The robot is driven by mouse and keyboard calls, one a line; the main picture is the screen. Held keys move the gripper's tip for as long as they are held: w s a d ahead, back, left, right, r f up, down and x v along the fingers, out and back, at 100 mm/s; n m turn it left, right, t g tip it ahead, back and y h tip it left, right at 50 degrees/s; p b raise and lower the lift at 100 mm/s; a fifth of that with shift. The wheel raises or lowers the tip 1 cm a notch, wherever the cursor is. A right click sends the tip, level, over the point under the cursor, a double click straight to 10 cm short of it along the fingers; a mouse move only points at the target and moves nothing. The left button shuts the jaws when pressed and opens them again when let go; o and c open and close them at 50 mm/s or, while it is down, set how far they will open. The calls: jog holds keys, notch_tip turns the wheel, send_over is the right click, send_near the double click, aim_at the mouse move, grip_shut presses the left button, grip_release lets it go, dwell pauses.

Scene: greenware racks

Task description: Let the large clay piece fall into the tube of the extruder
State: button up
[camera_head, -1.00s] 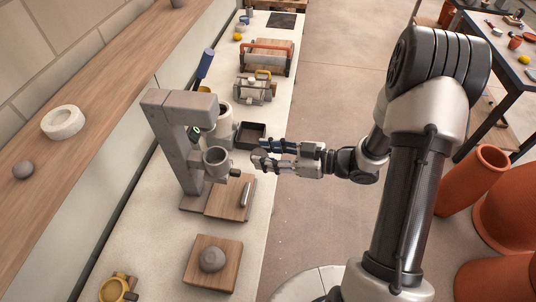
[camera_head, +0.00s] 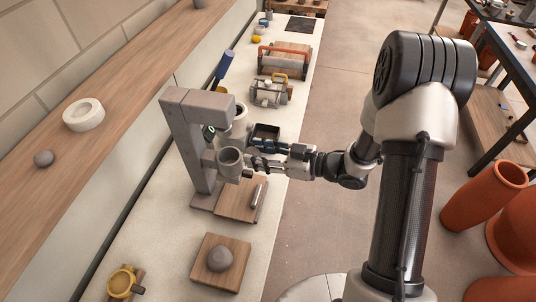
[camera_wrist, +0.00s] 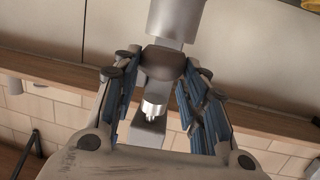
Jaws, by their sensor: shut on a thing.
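The extruder (camera_head: 186,135) stands on the bench, and its grey tube (camera_head: 230,165) has an open mouth facing up. My gripper (camera_head: 253,161) is beside the tube, to its right. In the wrist view my gripper (camera_wrist: 162,75) is shut on a brown-grey clay piece (camera_wrist: 163,62), between the blue-padded fingers. That view looks upside down. A grey cylinder (camera_wrist: 178,18), seemingly the tube, is close to the clay at the top, and a silver plunger (camera_wrist: 154,107) shows on the other side. I cannot tell whether the clay is over the mouth. In the head view the fingers mostly hide it.
Another clay lump (camera_head: 219,258) lies on a board (camera_head: 240,250) at the front. A white ring (camera_head: 83,114) and a grey lump (camera_head: 44,158) are on the shelf. Terracotta pipes (camera_head: 484,195) stand on the floor at right.

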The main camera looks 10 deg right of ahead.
jog(key=shift+s+a+r+x, duration=0.1)
jog(key=shift+s+r+x, duration=0.1)
jog(key=shift+x, duration=0.95)
jog(key=shift+s+a+r+x, duration=0.15)
jog(key=shift+r+x, duration=0.1)
jog(key=shift+x, duration=0.9)
jog(key=shift+s+a+r+x, duration=0.1)
jog(key=shift+r+x, duration=0.1)
jog(key=shift+x, duration=0.95)
jog(key=shift+w, duration=0.1)
jog(key=o, duration=1.3)
jog(key=o, duration=0.5)
jog(key=shift+c, duration=0.2)
jog(key=shift+d, duration=0.1)
jog(key=shift+v, duration=2.9)
